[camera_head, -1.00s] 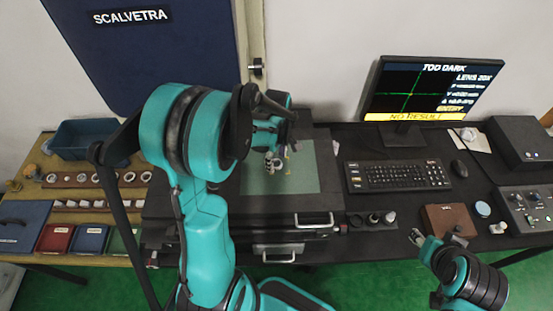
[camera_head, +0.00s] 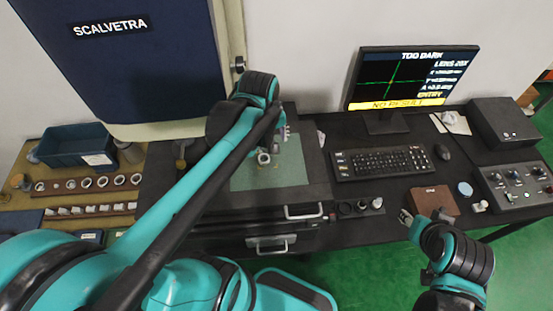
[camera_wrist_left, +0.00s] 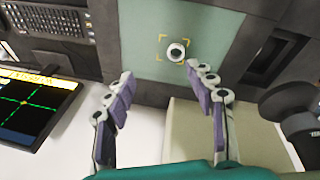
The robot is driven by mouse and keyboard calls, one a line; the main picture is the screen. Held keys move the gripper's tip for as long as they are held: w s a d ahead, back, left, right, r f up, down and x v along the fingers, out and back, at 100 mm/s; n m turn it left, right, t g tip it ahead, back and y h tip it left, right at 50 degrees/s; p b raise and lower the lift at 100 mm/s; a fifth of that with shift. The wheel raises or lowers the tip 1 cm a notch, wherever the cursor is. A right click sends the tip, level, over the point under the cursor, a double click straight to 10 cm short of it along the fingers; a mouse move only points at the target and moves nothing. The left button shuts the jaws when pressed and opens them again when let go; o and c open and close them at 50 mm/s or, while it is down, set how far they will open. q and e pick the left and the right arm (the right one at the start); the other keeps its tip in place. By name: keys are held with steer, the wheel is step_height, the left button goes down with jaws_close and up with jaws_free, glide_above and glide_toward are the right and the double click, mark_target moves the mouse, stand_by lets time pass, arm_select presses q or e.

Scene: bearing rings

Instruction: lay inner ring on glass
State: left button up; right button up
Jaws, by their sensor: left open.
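The inner ring (camera_head: 263,158) lies on the glass plate (camera_head: 290,176) of the measuring stage. In the left wrist view the pale ring (camera_wrist_left: 176,52) with a dark centre sits flat on the greenish glass (camera_wrist_left: 205,25), among yellow corner marks. My left gripper (camera_wrist_left: 161,74) is open and empty, its two fingers apart, with the ring beyond the fingertips. In the head view the left gripper (camera_head: 281,131) is above the far part of the glass, partly hidden by its arm. My right gripper (camera_head: 405,217) hangs by the desk's front edge, too small to judge.
The monitor (camera_head: 412,80) reads "TOO DARK" and "NO RESULT". A keyboard (camera_head: 382,162) and a brown box (camera_head: 434,201) are right of the stage. Racks of rings (camera_head: 88,184) and a blue bin (camera_head: 75,146) stand left. A navy cabinet (camera_head: 125,60) is behind.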

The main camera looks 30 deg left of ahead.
arm_select(q)
steer(key=s+d+m+t, duration=0.4)
steer(key=s+d+m, duration=0.1)
steer(key=m, duration=0.5)
steer(key=shift+s+d+r, duration=0.2)
steer(key=shift+s+r, duration=0.1)
steer(key=shift+s, duration=0.55)
step_height(320, 180, down, 12)
steer(key=b, duration=1.1)
steer(key=shift+r+b, duration=0.2)
steer(key=shift+b, duration=0.1)
steer(key=shift+r, duration=0.2)
